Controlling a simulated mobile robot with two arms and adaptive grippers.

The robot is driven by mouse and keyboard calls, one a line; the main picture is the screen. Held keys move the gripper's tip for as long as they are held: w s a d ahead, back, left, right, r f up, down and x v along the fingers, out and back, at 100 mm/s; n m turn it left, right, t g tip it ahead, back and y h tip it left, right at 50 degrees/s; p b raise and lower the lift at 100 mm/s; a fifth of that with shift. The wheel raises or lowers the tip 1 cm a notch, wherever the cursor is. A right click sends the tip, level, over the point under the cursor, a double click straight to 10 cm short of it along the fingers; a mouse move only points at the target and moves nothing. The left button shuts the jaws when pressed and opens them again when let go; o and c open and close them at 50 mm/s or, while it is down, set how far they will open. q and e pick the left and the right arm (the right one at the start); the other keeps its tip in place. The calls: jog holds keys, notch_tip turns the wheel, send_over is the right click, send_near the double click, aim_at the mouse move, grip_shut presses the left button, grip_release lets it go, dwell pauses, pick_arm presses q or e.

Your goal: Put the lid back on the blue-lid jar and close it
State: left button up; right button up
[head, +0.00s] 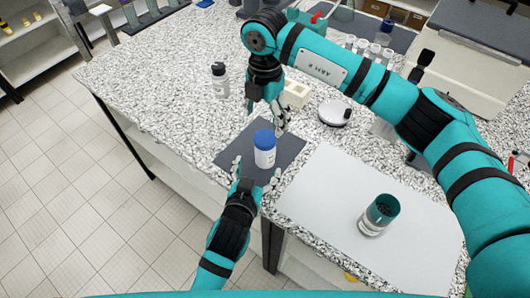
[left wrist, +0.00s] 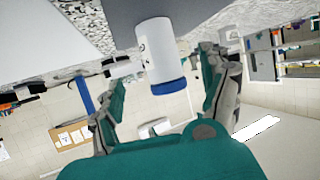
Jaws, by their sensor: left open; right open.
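The white jar (head: 265,158) stands upright on a dark mat (head: 237,150), and its blue lid (head: 263,137) sits on top. Whether the lid is screwed tight cannot be told. My left gripper (head: 256,174) is open at the near side of the jar, with a finger toward each side. In the left wrist view the jar (left wrist: 157,48) and blue lid (left wrist: 170,87) appear upside down between the spread fingers (left wrist: 165,75), with gaps visible. My right gripper (head: 268,116) is open, pointing down just behind the lid; its fingers are partly hidden.
A white bottle with a dark cap (head: 220,82) stands behind left. A white block (head: 296,93) and a round white device (head: 334,114) lie behind right. A teal-rimmed glass container (head: 378,216) stands on a white sheet (head: 330,190).

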aim_at(263, 157)
pick_arm(q)
jog(key=x, duration=0.9)
jog(key=shift+w, duration=0.4)
jog(key=shift+f, duration=0.1)
grip_shut()
